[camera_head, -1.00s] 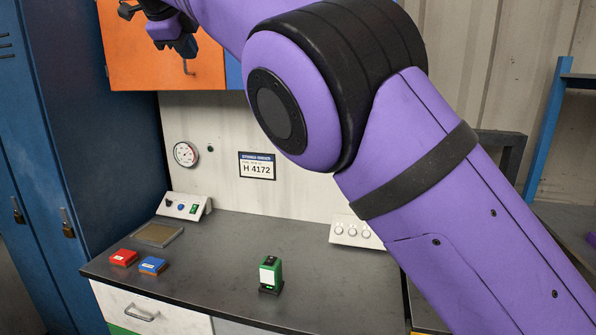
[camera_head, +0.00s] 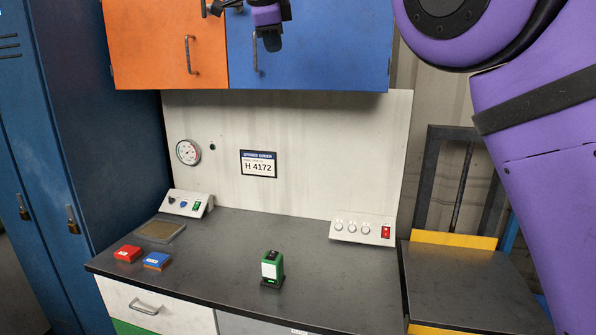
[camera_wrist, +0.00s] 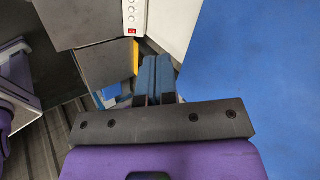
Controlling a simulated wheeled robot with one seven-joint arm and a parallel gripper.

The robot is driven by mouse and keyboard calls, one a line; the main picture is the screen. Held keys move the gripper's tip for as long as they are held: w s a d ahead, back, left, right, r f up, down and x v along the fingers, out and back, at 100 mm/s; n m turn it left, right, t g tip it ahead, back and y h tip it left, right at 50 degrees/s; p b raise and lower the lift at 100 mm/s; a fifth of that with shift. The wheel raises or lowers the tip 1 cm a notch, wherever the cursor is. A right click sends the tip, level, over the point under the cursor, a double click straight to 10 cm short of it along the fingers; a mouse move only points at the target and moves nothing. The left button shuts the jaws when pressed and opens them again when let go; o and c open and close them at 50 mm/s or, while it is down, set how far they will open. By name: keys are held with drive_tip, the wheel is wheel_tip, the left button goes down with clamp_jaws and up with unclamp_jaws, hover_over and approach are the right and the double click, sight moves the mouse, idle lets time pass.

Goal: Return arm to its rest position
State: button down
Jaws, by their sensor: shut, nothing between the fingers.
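My gripper (camera_wrist: 152,75) is shut and empty in the wrist view, with its two blue-grey fingers together beyond the dark palm plate. The dark and purple end of my arm shows at the top of the head view, in front of the blue cabinet door (camera_head: 320,45). My purple upper arm and its black joint fill the right side of the head view. The links between them are out of frame above. Nothing is held, and no contact with the cabinet can be made out.
An orange cabinet door (camera_head: 150,45) hangs above left. Blue lockers (camera_head: 100,120) stand at the left. A lower dark table (camera_head: 460,280) is at the right.

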drive_tip(key=s+d+n+g, duration=0.1)
drive_tip(key=s+d+n, duration=0.1)
drive_tip(key=d, duration=0.7)
drive_tip(key=s+d+n, duration=0.2)
drive_tip(key=d, duration=0.6)
drive_tip(key=s+d+f+n+g+y, duration=0.1)
drive_tip(key=s+d+f+n+y, duration=0.2)
drive_tip(key=s+d, duration=0.7)
drive_tip(key=s+d+f+n, duration=0.3)
drive_tip(key=s+f, duration=0.4)
drive_tip(key=s, duration=0.1)
drive_tip(key=s+d+f+n+h, duration=0.1)
drive_tip(key=s+d+f+n, duration=0.2)
drive_tip(key=s+f, duration=0.3)
drive_tip(key=s+d+f+n, duration=0.3)
drive_tip(key=s+f, duration=0.4)
drive_tip(key=s, duration=0.5)
drive_tip(key=shift+f+n+h, duration=0.3)
drive_tip(key=shift+n+h, duration=0.1)
drive_tip(key=shift+n, duration=0.1)
drive_tip(key=shift+s, duration=0.1)
